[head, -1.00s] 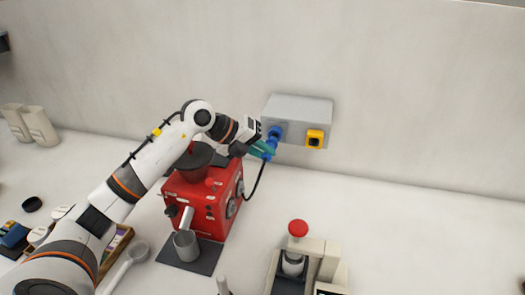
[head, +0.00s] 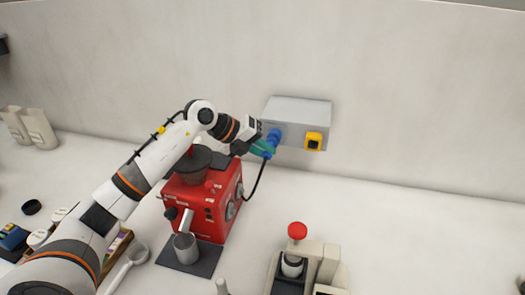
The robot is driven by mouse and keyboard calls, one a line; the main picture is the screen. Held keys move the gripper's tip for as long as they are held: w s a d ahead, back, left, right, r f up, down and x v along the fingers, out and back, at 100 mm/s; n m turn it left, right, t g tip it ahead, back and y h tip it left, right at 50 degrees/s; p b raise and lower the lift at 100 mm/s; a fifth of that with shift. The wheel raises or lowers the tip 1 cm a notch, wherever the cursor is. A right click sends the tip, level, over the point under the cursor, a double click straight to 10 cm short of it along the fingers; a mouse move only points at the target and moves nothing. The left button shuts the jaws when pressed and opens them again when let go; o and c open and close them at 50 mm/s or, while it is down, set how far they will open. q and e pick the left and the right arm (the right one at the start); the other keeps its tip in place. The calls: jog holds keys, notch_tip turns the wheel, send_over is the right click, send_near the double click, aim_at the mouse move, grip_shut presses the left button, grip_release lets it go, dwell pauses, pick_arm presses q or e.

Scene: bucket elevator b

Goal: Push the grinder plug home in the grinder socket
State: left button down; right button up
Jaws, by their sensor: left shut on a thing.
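The grinder plug (head: 269,153) is blue with a black cable running down to the red grinder (head: 212,208). My left gripper (head: 262,148) comes in from the left above the grinder and is shut on the plug. The blue grinder socket (head: 275,136) is on the front of a grey box (head: 300,112) fixed to the wall. The plug is lined up with the socket and close against it. The gripper partly hides the plug, and I cannot tell how deep it sits. My right gripper is not in view.
A yellow socket (head: 313,141) is on the same box, right of the blue one. A metal cup (head: 186,247) stands on the dark mat before the grinder. A machine with a red knob (head: 297,230) stands at lower right. The counter at right is mostly clear.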

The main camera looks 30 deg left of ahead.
pick_arm(q)
jog(key=shift+w+a+r, duration=0.1)
jog(key=shift+w+a, duration=0.1)
jog(key=shift+w, duration=0.65)
jog(key=c, duration=1.3)
grip_release()
jog(key=shift+w, duration=0.15)
jog(key=shift+o, duration=0.2)
jog(key=b+v, duration=0.3)
jog(key=v, duration=0.9)
